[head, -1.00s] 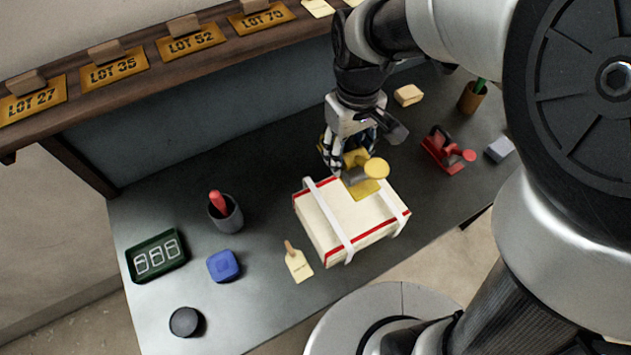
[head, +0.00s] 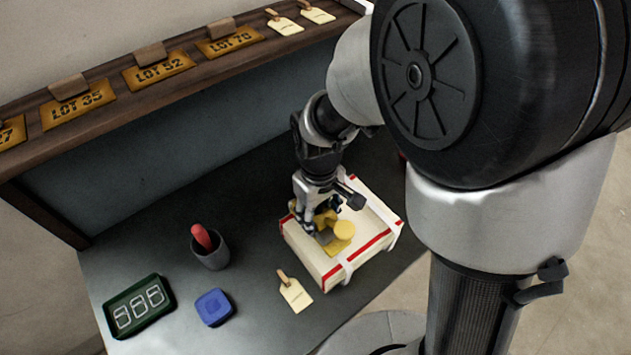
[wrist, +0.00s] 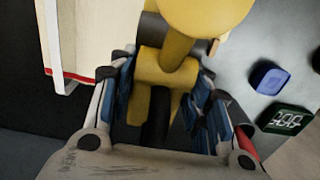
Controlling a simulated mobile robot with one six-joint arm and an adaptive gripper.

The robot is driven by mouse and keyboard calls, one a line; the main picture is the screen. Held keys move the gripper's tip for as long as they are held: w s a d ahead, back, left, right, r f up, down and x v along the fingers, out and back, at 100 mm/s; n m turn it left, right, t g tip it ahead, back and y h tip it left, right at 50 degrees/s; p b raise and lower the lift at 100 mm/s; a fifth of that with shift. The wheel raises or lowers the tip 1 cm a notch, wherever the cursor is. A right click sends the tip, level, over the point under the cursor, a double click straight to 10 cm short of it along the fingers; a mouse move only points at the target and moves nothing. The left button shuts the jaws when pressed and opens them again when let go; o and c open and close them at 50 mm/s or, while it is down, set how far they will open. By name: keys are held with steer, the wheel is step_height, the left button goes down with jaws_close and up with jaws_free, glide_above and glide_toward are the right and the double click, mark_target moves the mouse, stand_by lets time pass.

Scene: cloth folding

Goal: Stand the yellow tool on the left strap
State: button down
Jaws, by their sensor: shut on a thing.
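The yellow tool (head: 343,231), with a round knob and a flat base, is in my gripper (head: 322,220) over the left part of the cream package. It also shows large in the wrist view (wrist: 168,72), between my blue-padded fingers (wrist: 160,105), which are shut on it. The left strap (head: 347,271) shows as a white band at the package's front edge; the tool and gripper hide its upper part. I cannot tell whether the tool's base touches the strap or hovers above it. The right strap (head: 393,234) shows at the package's right side.
The red-edged package (head: 372,215) lies on the dark table. To its left are a tan tag (head: 294,294), a blue block (head: 214,307), a grey cup (head: 211,252) with a red item and a green digit tray (head: 139,305). A shelf with lot cards (head: 160,70) runs behind.

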mark_target(318, 227)
steer(key=shift+f+b, duration=0.9)
steer(key=shift+f, duration=1.95)
steer(key=shift+f, duration=0.2)
steer(key=c, duration=0.8)
jaws_free()
steer(key=shift+c, duration=0.2)
steer(key=shift+r, duration=0.15)
